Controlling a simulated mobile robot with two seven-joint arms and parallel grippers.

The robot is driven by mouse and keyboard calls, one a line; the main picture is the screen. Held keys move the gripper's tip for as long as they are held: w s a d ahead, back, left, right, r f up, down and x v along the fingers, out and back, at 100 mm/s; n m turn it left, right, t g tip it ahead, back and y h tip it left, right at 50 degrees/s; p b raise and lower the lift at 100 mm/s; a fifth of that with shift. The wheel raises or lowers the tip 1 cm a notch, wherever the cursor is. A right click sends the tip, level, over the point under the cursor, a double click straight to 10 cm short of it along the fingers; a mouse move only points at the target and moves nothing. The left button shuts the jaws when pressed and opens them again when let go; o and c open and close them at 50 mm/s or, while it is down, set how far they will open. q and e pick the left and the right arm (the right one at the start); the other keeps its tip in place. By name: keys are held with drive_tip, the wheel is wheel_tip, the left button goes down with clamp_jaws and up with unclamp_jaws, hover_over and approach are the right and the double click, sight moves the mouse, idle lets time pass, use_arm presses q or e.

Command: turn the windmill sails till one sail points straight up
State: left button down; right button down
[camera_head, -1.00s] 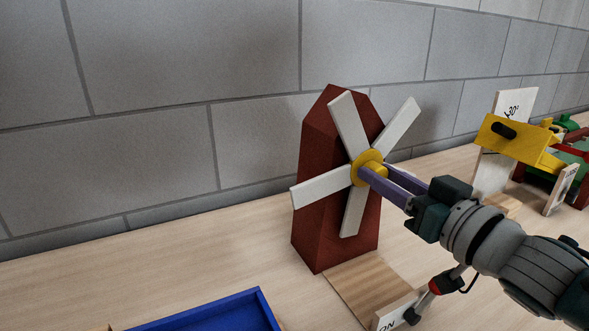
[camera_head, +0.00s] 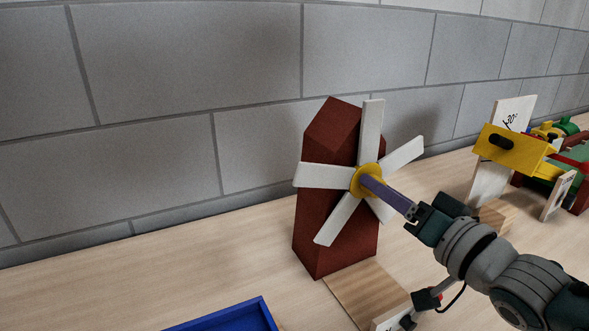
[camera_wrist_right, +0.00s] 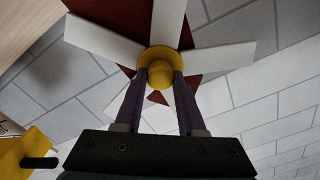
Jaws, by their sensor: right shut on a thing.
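The windmill (camera_head: 335,225) is a dark red tower with several white sails around a yellow hub (camera_wrist_right: 160,74). In the head view one sail (camera_head: 373,125) points up, very nearly vertical. Other sails point left, lower left and upper right; one at the lower right is partly hidden by my gripper. My right gripper (camera_head: 372,184) reaches in from the right with its purple fingers on the hub. In the right wrist view its two fingers (camera_wrist_right: 160,82) close on either side of the yellow knob at the hub's centre. My left gripper is in neither view.
A wooden base (camera_head: 365,292) lies in front of the tower. A blue tray (camera_head: 235,316) stands at the bottom. A yellow block device (camera_head: 512,145) with a pale upright board stands at the right, near coloured toys. A grey block wall (camera_head: 180,60) rises behind.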

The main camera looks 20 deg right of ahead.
drive_tip(key=c, duration=0.5)
unclamp_jaws()
drive_tip(key=s+p, duration=0.2)
drive_tip(key=s, duration=0.8)
drive_tip(key=shift+d, duration=0.4)
